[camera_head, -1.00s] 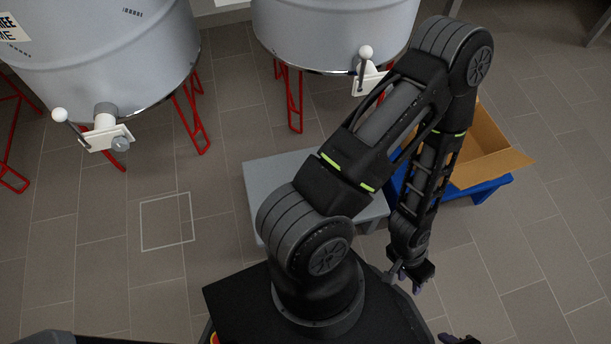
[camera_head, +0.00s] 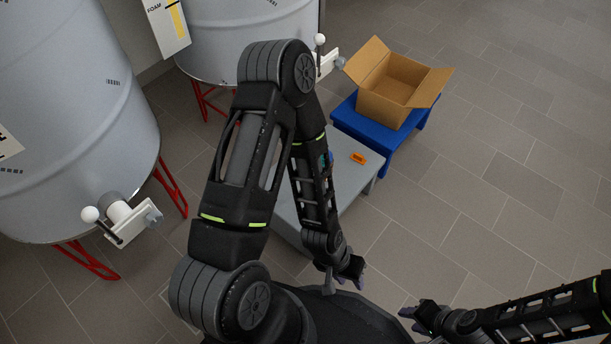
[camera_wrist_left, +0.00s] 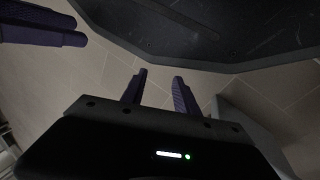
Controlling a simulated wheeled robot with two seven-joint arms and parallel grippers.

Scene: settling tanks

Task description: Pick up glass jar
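I cannot make out a glass jar in either view. A grey table (camera_head: 362,181) stands beyond my left arm, which hides much of its top. A small orange item (camera_head: 358,157) lies on it, and a blue thing (camera_head: 330,158) shows partly behind the arm. My left gripper (camera_head: 352,281) hangs low in front of the table, empty. In the left wrist view its two purple fingers (camera_wrist_left: 159,92) are apart with only floor between them. My right gripper (camera_head: 411,318) is at the lower right, empty, its fingers apart.
An open cardboard box (camera_head: 385,108) sits on a blue stand (camera_head: 372,138) behind the grey table. Large grey tanks (camera_head: 75,110) on red legs, with white-knobbed valves (camera_head: 122,222), stand at the left and back. The tiled floor at the right is clear.

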